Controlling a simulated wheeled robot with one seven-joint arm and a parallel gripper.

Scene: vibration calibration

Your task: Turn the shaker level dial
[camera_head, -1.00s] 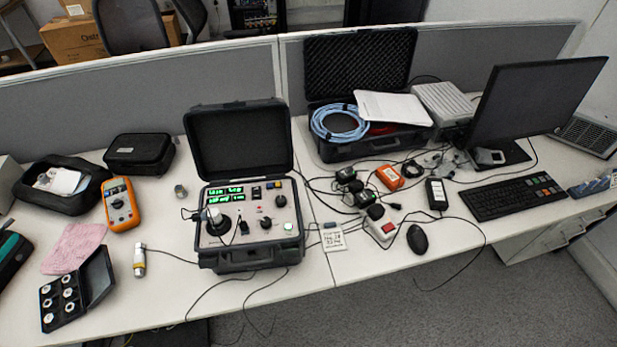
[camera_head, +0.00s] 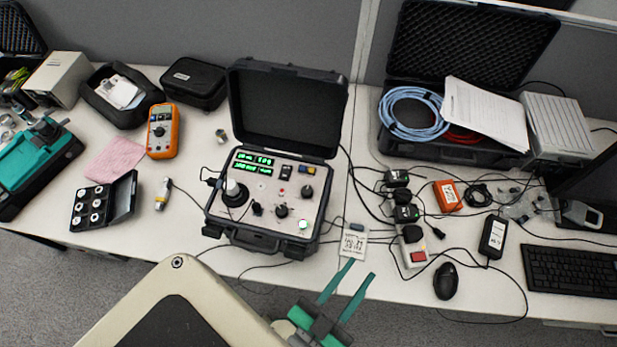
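The shaker calibrator (camera_head: 262,235) is an open black case with a grey control panel and green lit displays. A large dark dial (camera_head: 236,195) sits at the panel's left, with a pale round part on it. Smaller black knobs sit at the lower middle (camera_head: 281,211) and the right (camera_head: 307,191). The labels are too small to read, so I cannot tell which knob is the level dial. My gripper (camera_head: 361,268) has two teal fingers, apart and empty. It is at the table's front edge, right of and nearer than the case, touching no knob.
The case lid (camera_head: 288,105) stands up behind the panel. A white card (camera_head: 352,244) lies right of the case. Cables, a power strip (camera_head: 413,245) and a mouse (camera_head: 446,281) lie further right. An orange multimeter (camera_head: 163,132) and a sensor box (camera_head: 103,203) lie left.

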